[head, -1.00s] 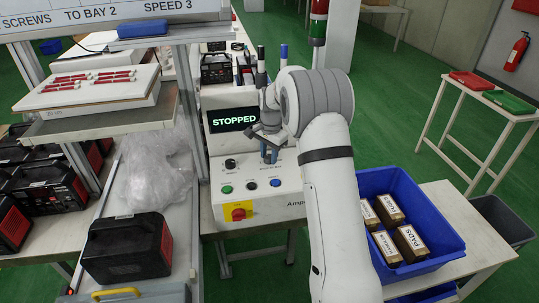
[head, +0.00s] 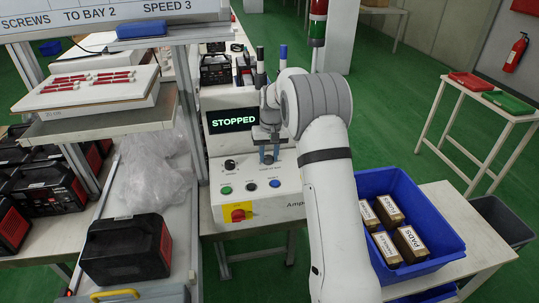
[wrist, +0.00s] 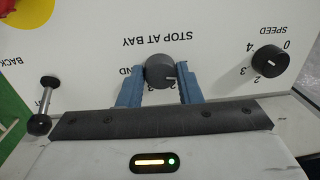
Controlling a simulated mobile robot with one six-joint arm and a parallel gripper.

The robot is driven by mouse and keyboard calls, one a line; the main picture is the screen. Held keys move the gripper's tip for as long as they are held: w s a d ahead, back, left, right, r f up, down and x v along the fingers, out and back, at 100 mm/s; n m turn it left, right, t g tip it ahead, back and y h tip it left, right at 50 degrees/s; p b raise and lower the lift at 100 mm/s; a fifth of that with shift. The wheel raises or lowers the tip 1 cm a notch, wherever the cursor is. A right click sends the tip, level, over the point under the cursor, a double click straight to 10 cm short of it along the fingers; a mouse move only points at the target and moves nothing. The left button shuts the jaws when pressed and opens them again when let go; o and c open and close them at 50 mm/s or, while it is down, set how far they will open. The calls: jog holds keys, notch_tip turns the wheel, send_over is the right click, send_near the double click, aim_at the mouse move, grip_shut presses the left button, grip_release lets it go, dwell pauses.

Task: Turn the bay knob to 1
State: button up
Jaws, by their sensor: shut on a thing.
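The bay knob (wrist: 160,72) is a round dark grey knob under the printed words STOP AT BAY, which run across the white panel. My gripper (wrist: 160,85) has its two blue fingers on either side of the knob, shut on it. A short pale mark on the knob's face points toward the right in the wrist view. Printed digits beside the knob are partly hidden by the fingers. In the head view my gripper (head: 268,157) reaches down onto the control box (head: 275,190), and the knob there is mostly hidden.
The speed knob (wrist: 270,60) is to the right in the wrist view. A metal lever (wrist: 45,105) stands at left. On the box are a green button (head: 226,190), other buttons and a red-yellow switch (head: 238,213). The screen (head: 233,121) reads STOPPED. A blue bin (head: 445,235) stands right.

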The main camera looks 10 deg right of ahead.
aim_at(270, 157)
jog(key=shift+n, duration=1.1)
jog(key=shift+r, duration=0.1)
jog(key=o, duration=1)
jog(key=shift+c, duration=0.2)
jog(key=shift+w+d+r, duration=0.1)
jog(key=shift+d+r, duration=0.05)
jog(key=shift+r, duration=1.8)
jog(key=shift+d+r, duration=0.1)
jog(key=shift+r, duration=1.8)
